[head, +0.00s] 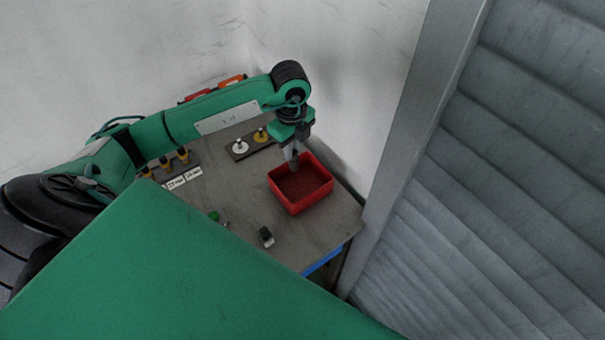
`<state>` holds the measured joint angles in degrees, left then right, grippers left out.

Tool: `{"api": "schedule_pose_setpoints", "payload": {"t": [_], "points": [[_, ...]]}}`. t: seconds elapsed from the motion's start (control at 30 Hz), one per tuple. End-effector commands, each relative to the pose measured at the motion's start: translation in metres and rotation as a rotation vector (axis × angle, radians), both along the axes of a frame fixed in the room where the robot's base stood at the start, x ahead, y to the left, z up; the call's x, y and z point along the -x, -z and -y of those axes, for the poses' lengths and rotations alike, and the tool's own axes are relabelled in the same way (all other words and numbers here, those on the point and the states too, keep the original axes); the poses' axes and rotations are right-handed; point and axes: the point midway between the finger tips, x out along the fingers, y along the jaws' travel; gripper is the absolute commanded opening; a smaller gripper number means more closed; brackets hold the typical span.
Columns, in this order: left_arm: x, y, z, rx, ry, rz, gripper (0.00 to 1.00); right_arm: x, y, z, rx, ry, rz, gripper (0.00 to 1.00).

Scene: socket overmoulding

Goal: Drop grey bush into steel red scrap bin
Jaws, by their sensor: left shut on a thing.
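The red scrap bin (303,201) stands open on the right part of the table. My left gripper (294,164) points down at the bin's back left corner, with its fingertips over or just inside the opening. It is shut on a small grey piece, the grey bush (295,168), which is mostly hidden by the fingers and hard to make out. I cannot tell how far the bush is above the bin floor. My right gripper is not in view.
The table (235,211) also holds a dark plate with a white and a yellow knob (241,147), yellow-black parts (165,163) at the left, a small green part (213,216) and a grey-black block (266,236). A grey shutter (500,200) closes off the right.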

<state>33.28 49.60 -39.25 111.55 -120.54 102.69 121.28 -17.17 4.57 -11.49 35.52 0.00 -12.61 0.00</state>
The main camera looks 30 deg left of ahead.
Motion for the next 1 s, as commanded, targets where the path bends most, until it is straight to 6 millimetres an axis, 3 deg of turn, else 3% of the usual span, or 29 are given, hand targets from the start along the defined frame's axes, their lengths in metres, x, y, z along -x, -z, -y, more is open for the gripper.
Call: {"api": "schedule_pose_setpoints", "payload": {"t": [0.17, 0.6, 0.93, 0.97, 1.0], "points": [[0.000, 0.009, 0.000, 0.000, -0.013, 0.000, 0.00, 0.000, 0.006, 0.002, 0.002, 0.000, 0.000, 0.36], [0.000, 0.056, -0.001, 0.000, -0.012, 0.000, 0.00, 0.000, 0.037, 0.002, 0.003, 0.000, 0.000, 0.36], [0.000, 0.060, 0.000, 0.000, -0.011, 0.001, 0.00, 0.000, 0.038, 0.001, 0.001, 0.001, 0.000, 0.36], [0.000, 0.060, 0.000, 0.000, -0.011, 0.000, 0.22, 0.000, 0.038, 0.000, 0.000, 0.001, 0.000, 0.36], [0.000, 0.059, 0.000, 0.000, -0.011, 0.001, 0.30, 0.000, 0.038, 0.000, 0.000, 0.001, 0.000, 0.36]]}}
